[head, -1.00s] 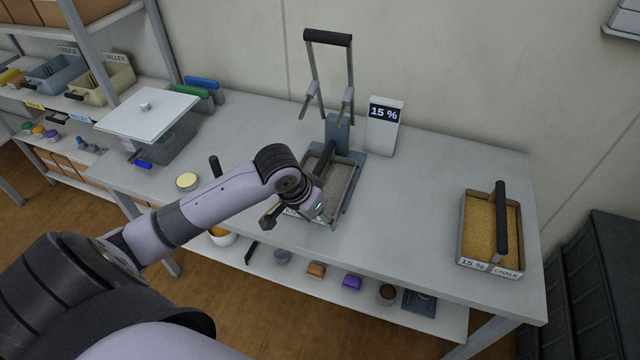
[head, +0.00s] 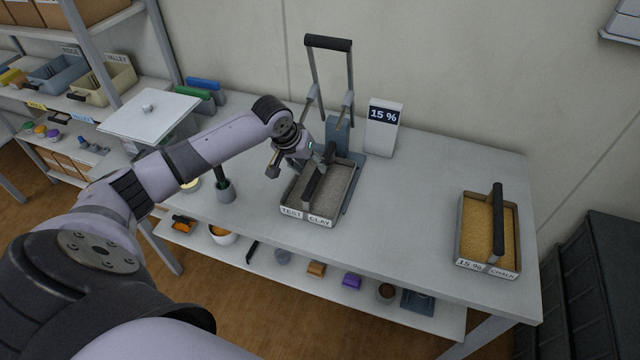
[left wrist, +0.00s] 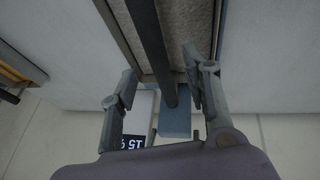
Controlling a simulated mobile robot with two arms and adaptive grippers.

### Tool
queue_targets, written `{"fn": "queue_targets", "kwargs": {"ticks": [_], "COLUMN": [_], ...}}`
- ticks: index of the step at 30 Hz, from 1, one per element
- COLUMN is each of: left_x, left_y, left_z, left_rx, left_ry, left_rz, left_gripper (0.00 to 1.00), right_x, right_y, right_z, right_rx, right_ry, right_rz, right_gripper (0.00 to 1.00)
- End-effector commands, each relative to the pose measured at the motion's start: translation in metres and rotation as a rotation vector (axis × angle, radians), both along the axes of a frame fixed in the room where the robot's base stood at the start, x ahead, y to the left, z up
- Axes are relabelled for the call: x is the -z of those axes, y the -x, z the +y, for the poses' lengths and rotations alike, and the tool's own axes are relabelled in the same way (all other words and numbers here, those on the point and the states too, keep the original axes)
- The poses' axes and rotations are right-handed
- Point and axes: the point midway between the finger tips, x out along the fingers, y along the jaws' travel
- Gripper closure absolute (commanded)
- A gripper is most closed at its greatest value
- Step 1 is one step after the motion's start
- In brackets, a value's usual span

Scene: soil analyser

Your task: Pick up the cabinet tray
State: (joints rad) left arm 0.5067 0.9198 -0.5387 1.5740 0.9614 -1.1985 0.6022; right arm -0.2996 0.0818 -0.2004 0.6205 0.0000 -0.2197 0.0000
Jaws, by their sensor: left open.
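No tray in view is labelled as the cabinet tray. A grey tray (head: 341,207) marked "TEST CLAY" holds grey soil and has a black bar handle (head: 311,186) along its middle. It sits in front of a press-like device with a raised lever (head: 328,43). My left gripper (head: 299,165) is open above this tray. In the left wrist view the open fingers (left wrist: 160,82) are on either side of the black handle (left wrist: 150,40); I cannot tell whether they touch it. A second tray (head: 461,235), marked "15 % CHALK", holds yellow soil at the right. My right gripper is not in view.
A "15 %" display (head: 384,128) stands beside the device. The bench (head: 405,225) is clear between the two trays. A dark cabinet (head: 590,285) is at the right.

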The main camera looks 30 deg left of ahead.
Motion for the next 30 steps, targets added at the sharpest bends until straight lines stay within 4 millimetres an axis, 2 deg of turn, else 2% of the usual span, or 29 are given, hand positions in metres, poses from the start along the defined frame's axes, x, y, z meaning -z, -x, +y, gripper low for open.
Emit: {"fn": "queue_targets", "kwargs": {"ticks": [3,11,20,29,30], "left_x": [0.011,0.024,0.055,0.058,0.058], "left_y": [-0.006,-0.017,-0.036,-0.037,-0.037], "left_z": [-0.001,-0.003,-0.006,-0.005,-0.005], "left_rx": [0.001,0.000,0.001,0.001,0.001], "left_ry": [-0.001,0.000,-0.001,-0.003,-0.003], "left_rz": [-0.001,0.001,0.000,-0.001,-0.001], "left_gripper": [0.56,0.56,0.56,0.56,0.59], "right_x": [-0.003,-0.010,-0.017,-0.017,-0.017], "right_y": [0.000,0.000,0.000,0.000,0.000], "right_z": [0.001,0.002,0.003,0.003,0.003], "right_rx": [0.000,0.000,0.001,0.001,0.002], "right_ry": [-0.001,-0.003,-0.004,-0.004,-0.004], "right_rz": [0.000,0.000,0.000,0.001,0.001], "right_gripper": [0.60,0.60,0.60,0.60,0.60]}}
